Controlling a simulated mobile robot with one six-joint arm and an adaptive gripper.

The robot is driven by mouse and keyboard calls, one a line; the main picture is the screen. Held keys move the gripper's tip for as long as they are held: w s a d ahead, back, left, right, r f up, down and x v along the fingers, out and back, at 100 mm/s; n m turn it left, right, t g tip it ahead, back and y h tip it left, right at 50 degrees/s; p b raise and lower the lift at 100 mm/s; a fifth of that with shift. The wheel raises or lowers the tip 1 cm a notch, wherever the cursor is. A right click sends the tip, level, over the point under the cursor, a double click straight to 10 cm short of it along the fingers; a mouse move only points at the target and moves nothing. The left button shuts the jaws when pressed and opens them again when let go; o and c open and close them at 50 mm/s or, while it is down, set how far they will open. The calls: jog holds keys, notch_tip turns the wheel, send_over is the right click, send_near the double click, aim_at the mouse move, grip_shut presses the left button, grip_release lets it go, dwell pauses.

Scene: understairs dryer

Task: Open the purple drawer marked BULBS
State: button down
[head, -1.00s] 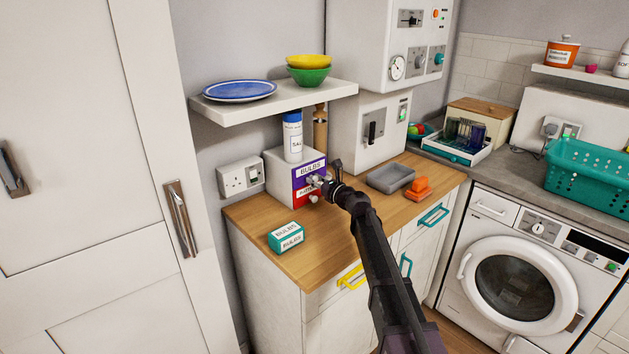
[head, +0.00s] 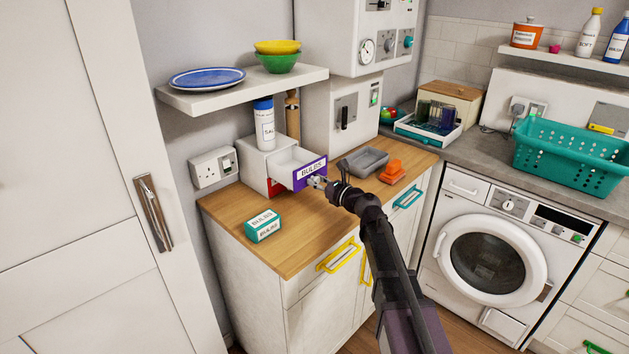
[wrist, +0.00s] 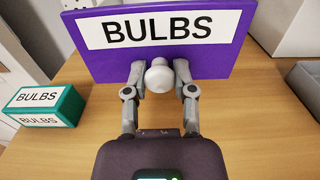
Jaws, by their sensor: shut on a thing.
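The purple drawer marked BULBS (head: 310,173) is pulled well out of the small white drawer unit (head: 262,153) on the wooden counter, and its pale inside shows from above. The purple front also fills the top of the wrist view (wrist: 160,60). My gripper (head: 318,183) is at the drawer front. In the wrist view its two fingers (wrist: 160,78) are closed on either side of the round white knob (wrist: 159,76).
A teal BULBS box (head: 263,225) lies on the counter at front left. A grey tray (head: 363,162) and an orange object (head: 392,171) lie to the right. A white salt bottle (head: 264,124) stands on the unit, under a shelf (head: 243,90).

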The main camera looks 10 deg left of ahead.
jog(key=shift+c, duration=2.2)
grip_release()
jog(key=v, duration=1.2)
